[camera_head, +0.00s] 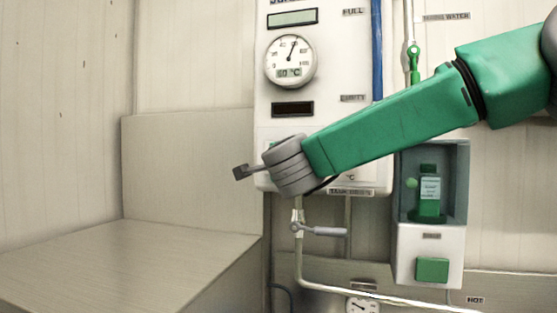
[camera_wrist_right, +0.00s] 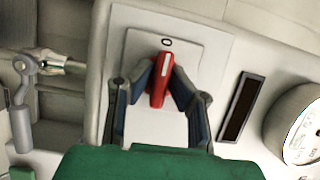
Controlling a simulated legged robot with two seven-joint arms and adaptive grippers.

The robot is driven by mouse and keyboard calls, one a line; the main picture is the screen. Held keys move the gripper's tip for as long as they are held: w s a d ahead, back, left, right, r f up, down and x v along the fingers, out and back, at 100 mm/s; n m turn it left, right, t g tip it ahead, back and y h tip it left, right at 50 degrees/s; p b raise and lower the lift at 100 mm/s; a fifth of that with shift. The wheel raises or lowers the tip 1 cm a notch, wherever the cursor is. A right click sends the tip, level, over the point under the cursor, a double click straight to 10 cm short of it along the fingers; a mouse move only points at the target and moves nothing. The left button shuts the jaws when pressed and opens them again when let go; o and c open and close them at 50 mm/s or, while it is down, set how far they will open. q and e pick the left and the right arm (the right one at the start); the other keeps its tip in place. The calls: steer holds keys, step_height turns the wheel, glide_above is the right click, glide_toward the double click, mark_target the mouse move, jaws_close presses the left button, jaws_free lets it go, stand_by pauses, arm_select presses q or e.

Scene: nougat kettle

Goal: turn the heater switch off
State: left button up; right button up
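The heater switch (camera_wrist_right: 158,92) is a red handle with a pale stripe on a light plate (camera_wrist_right: 200,52) in the right wrist view. Its striped end points toward a dark "O" mark (camera_wrist_right: 167,43) on the plate. My right gripper (camera_wrist_right: 163,75) has one dark finger on each side of the red handle, and both tips appear to touch it. In the head view, my right gripper (camera_head: 242,172) is at the lower left edge of the white panel, partly hidden by my wrist. The switch is hidden there. My left gripper is not in view.
A pipe valve with a grey lever (camera_head: 325,231) is below my wrist. A dispenser box (camera_head: 430,250) with a green button hangs to the right. A large pale block (camera_head: 120,265) fills the lower left.

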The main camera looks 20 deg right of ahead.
steer(key=shift+o, duration=1)
steer(key=shift+w+f, duration=0.1)
steer(key=shift+f, duration=0.05)
steer(key=shift+w+d, duration=0.1)
steer(key=shift+w, duration=0.05)
steer(key=shift+s, duration=0.25)
steer(key=v, duration=1.1)
steer(key=shift+s, duration=0.2)
